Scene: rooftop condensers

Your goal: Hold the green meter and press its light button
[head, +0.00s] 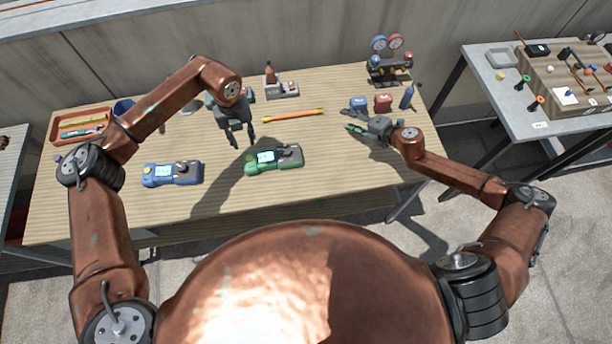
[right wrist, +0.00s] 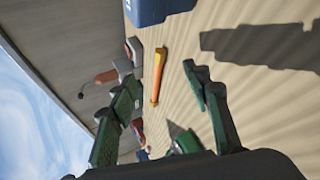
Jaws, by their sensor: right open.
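The green meter (head: 273,159) lies on the wooden workbench, with a pale lit screen on its left part and a dark raised part on its right. Its light button is too small to make out. My left gripper (head: 243,142) is above and behind the meter's left end, fingers downward, apart and empty. My right gripper (head: 356,131) is open to the right of the meter and clear of it, pointing left. In the right wrist view its two green fingers (right wrist: 168,112) are apart; a green shape low between them may be the meter, partly hidden.
A similar blue meter (head: 172,173) lies left of the green one. A yellow-orange bar (head: 293,115) lies behind. A red tray (head: 80,127), a gauge set (head: 389,62), and blue (head: 359,104) and red (head: 383,103) blocks stand around.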

